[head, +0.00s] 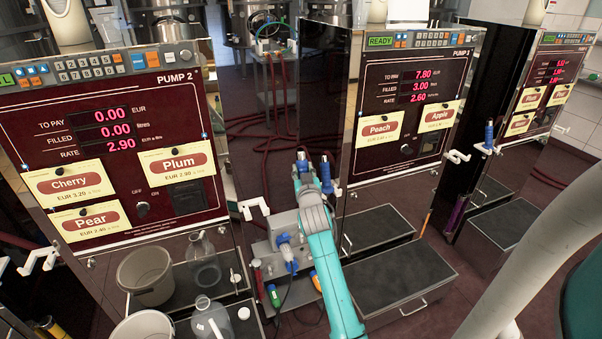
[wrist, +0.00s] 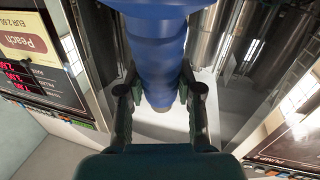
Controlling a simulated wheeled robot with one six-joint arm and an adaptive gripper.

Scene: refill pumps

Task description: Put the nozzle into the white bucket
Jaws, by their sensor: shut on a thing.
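A blue nozzle (wrist: 158,45) is held between the two dark fingers of my gripper (wrist: 158,98) in the wrist view. In the head view my gripper (head: 303,172) is at the far end of my teal arm, between pump 2 and the pump to its right. Blue parts show there, but the arm hides much of the grip. The white bucket (head: 146,327) stands at the bottom left in front of pump 2, cut off by the frame edge. What looks like its reflection shows in the shiny panel behind it. The gripper is well apart from the bucket, up and to the right.
Clear glass bottle (head: 208,318) and a small white cap (head: 243,313) are right of the bucket. Pump 2 (head: 120,150) has a white hook (head: 254,208) at its side. A grey block with several coloured fittings (head: 290,250) stands left of my arm. A dark step (head: 385,275) is to the right.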

